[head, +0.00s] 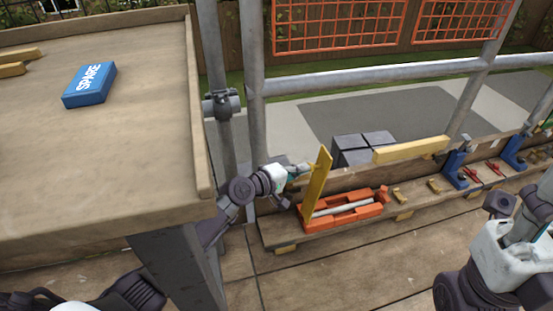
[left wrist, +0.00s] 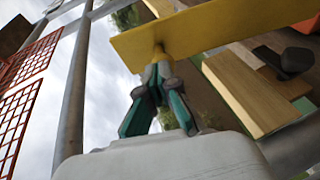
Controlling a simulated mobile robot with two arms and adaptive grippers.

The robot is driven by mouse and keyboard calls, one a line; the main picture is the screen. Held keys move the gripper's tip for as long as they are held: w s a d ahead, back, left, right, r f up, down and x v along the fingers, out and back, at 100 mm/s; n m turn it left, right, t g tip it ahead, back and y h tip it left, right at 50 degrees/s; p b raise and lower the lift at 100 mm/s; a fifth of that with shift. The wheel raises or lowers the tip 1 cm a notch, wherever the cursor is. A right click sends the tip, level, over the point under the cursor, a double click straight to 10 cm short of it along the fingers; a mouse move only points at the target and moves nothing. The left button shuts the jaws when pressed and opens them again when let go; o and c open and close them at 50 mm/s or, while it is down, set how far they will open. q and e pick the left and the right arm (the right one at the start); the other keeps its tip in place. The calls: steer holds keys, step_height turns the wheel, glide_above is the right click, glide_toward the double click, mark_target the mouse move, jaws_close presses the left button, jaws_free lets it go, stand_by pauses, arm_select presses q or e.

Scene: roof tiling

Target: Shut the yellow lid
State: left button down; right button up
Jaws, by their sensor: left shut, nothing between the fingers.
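The yellow lid (head: 318,184) stands raised, nearly upright, at the left end of the orange box (head: 375,208). The box is open, and a pale bar-like thing shows inside it. My left gripper (head: 308,170) is beside the upper part of the lid, on its left. In the left wrist view the lid (left wrist: 215,25) crosses the top, and my left gripper's fingers (left wrist: 160,62) are shut and empty. Their tips meet or nearly meet the lid's face. My right arm shows at the right edge of the head view, but its gripper cannot be made out.
The box stands on a low plank (head: 285,238) with small wooden blocks and blue clamps (head: 455,170) to its right. Grey blocks (head: 362,147) and a light beam (head: 410,150) lie behind. Scaffold poles (head: 254,80) rise behind my left arm.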

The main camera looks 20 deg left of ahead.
arm_select(q)
steer(key=shift+w+d+r, duration=0.1)
steer(key=shift+w+d, duration=0.85)
steer(key=shift+d, duration=0.25)
steer(key=shift+d+r, duration=0.1)
steer(key=shift+d, duration=0.25)
steer(key=shift+a, duration=0.1)
glide_toward(322, 163)
steer(key=v, duration=0.6)
steer(key=shift+s, duration=0.15)
